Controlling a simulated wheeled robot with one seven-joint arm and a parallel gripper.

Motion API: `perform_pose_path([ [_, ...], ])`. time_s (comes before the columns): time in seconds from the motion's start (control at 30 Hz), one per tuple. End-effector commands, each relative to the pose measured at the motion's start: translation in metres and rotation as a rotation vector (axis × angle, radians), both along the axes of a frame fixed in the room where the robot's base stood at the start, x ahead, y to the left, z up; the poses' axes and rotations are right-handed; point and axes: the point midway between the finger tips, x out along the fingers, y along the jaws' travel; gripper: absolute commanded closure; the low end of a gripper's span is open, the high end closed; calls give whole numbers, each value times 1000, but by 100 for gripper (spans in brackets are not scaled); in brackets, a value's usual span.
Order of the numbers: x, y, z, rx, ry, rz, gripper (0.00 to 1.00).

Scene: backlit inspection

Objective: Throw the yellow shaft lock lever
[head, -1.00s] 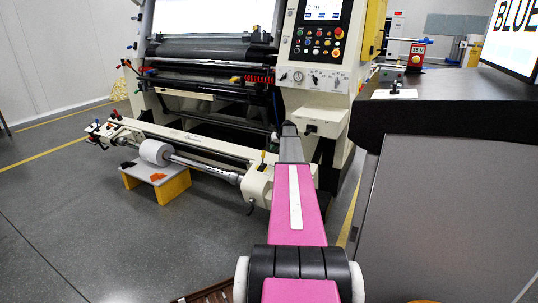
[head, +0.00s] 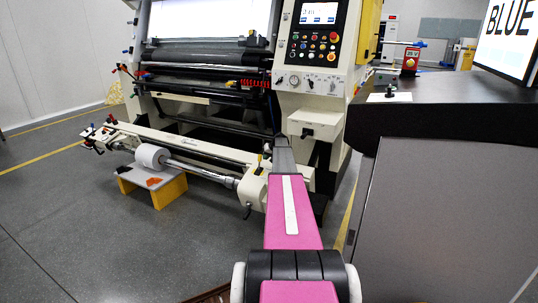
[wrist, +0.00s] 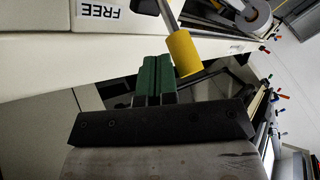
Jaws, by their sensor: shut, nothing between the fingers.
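The yellow shaft lock lever shows in the wrist view as a yellow cylindrical grip (wrist: 184,52) on a grey rod that runs up to the top edge. A white label reading FREE (wrist: 98,12) is on the cream housing left of the rod. My gripper (wrist: 155,62) has its green fingers shut together with nothing between them. The fingertips are just left of the yellow grip; I cannot tell whether they touch it. In the head view a small yellow lever (head: 260,160) shows on the cream shaft housing (head: 252,190), left of my arm's end. My fingers are hidden there.
A white roll (head: 152,157) sits on the shaft above a yellow-legged stand (head: 157,192). The machine's control panel (head: 318,40) rises behind my arm. A dark-topped grey cabinet (head: 430,200) stands close on the right. The floor at left is clear.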

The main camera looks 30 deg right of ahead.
Motion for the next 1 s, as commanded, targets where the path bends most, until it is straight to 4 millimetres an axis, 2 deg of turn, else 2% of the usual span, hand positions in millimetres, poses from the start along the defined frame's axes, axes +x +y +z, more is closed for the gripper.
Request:
perform_pose_path([
  [1.0,-6,10,1,-85,-59,0,100],
])
